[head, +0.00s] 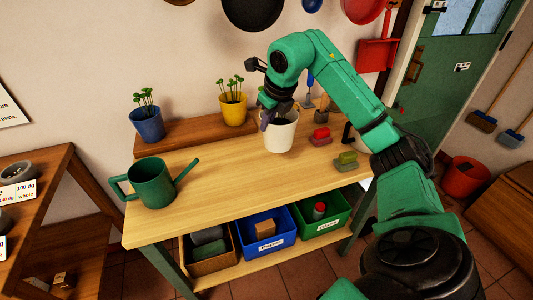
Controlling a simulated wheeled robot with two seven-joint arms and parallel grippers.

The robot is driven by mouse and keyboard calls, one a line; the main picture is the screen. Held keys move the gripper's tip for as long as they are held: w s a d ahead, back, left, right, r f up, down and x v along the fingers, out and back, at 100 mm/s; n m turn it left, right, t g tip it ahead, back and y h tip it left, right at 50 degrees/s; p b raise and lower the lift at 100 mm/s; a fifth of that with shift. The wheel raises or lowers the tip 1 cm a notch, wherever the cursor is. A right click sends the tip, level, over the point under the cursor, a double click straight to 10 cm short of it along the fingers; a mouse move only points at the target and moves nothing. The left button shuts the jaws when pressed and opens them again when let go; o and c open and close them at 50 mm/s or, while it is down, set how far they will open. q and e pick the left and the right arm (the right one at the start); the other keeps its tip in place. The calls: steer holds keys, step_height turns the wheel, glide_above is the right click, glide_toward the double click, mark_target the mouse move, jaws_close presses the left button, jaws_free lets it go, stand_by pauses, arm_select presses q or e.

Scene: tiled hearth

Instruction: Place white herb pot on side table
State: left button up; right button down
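The white herb pot (281,137) is over the middle of the wooden workbench (225,170), in front of the raised back shelf. Any plant in it is hidden by my gripper. My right gripper (274,115) comes down from above and is shut on the pot's rim, with one finger outside its left side. I cannot tell whether the pot's base touches the bench top. My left gripper is out of view. A brown wooden table (46,178) at the left edge holds labelled goods; I cannot tell whether it is the side table.
A blue pot (147,124) and yellow pot (233,110) stand on the back shelf. A green watering can (153,184) is at the bench's left end. Red (320,138) and green (346,161) blocks lie right of the white pot. Bins (267,234) fill the lower shelf.

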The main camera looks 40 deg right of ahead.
steer(key=f, duration=0.5)
steer(key=shift+w+f, duration=0.15)
steer(key=shift+w, duration=0.25)
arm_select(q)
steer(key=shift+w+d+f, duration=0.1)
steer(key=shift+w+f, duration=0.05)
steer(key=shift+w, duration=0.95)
arm_select(e)
step_height(320, 180, down, 5)
steer(key=shift+r, duration=0.15)
steer(key=c, duration=1.2)
jaws_free()
steer(key=shift+s, duration=0.1)
steer(key=shift+c, duration=0.2)
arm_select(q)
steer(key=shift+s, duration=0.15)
arm_select(e)
steer(key=shift+o, duration=0.9)
arm_select(q)
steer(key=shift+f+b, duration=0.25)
steer(key=shift+b, duration=0.05)
arm_select(e)
glide_toward(266, 132)
step_height(266, 132, down, 5)
steer(key=shift+s+a+r, duration=0.1)
steer(key=shift+s+r, duration=0.1)
